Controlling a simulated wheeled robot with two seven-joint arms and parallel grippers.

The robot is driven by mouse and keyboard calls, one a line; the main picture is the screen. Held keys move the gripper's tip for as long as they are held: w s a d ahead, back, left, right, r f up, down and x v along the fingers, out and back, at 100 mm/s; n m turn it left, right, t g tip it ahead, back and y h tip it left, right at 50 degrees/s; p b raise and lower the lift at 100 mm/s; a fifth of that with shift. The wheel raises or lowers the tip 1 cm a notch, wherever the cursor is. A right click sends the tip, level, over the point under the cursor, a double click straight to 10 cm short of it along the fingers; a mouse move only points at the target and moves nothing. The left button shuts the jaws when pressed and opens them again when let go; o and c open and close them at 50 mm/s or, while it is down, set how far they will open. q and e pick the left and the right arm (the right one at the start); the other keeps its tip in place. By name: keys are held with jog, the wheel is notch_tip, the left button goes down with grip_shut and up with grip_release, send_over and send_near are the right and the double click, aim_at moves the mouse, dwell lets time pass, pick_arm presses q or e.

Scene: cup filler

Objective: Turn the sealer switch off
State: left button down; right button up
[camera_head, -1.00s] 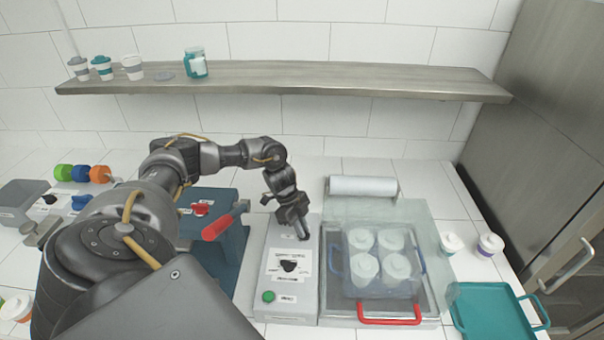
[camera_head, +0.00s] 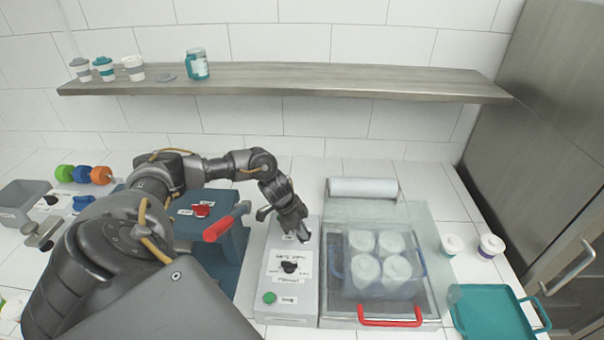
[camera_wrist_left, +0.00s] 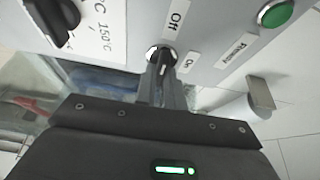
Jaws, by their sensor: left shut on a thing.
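The sealer control box (camera_head: 253,262) stands left of the sealer, with a black dial (camera_head: 289,267) and a green button (camera_head: 269,297). My left gripper (camera_head: 304,238) is at the far part of its top. In the left wrist view my left gripper (camera_wrist_left: 162,82) is shut on the small sealer switch (camera_wrist_left: 159,56), which has a pale round collar. An "Off" label (camera_wrist_left: 176,17) sits above it and an "On" label (camera_wrist_left: 188,63) beside it. The fingers partly hide the lever, so its exact setting is unclear. My right gripper is not in view.
A red-handled lever (camera_head: 222,226) stands close on the left. A teal tray (camera_head: 492,318) and two cups are at the right.

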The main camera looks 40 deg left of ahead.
pick_arm(q)
jog(key=c, duration=1.5)
grip_release()
jog(key=v, duration=1)
jog(key=shift+a+r, duration=0.15)
jog(key=shift+r, duration=0.2)
